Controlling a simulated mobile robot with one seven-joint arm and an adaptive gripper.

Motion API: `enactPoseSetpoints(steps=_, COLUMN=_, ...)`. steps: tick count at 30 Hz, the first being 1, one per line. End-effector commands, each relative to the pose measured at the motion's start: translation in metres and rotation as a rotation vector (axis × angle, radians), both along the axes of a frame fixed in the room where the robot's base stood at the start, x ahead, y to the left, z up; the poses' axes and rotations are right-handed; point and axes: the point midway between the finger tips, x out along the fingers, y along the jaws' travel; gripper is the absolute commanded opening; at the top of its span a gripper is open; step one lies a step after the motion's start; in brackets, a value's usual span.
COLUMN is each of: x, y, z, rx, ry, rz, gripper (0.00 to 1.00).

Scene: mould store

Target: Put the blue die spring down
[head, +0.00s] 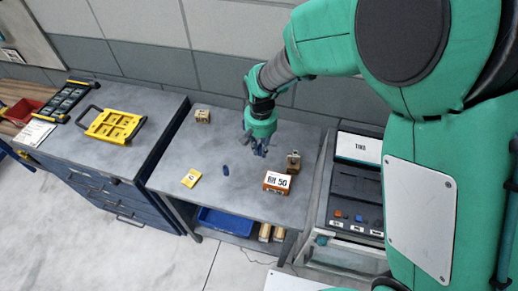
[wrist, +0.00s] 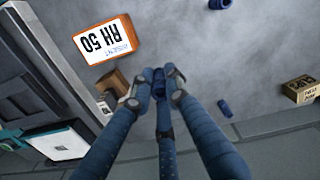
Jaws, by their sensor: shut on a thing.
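My gripper (head: 258,150) is over the grey bench top (head: 215,150), left of the orange box. In the wrist view, its fingers (wrist: 160,88) are shut on a blue die spring (wrist: 158,78), seen between the fingertips. I cannot tell whether this spring touches the bench. A second blue spring (head: 226,169) lies on the bench left of my gripper; it also shows at the top edge of the wrist view (wrist: 220,4). A third small blue piece (wrist: 224,108), like a spring, lies right of the fingers in the wrist view; I cannot make it out in the head view.
An orange box marked 50 (head: 277,182) and a small brown box (head: 293,161) stand close right of my gripper. The bench's left middle is clear.

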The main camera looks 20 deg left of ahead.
Motion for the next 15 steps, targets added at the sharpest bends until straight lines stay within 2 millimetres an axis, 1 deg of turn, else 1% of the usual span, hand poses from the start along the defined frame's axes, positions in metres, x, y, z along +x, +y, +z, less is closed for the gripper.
enactPoseSetpoints(steps=9, x=-0.002, y=0.001, z=0.0, rx=0.0, ry=0.0, rz=-0.001, gripper=0.0)
enactPoseSetpoints(steps=11, x=-0.004, y=0.003, z=-0.001, rx=0.0, ry=0.0, rz=-0.002, gripper=0.0)
enactPoseSetpoints(steps=15, x=-0.015, y=0.012, z=-0.003, rx=0.0, ry=0.001, rz=-0.01, gripper=0.0)
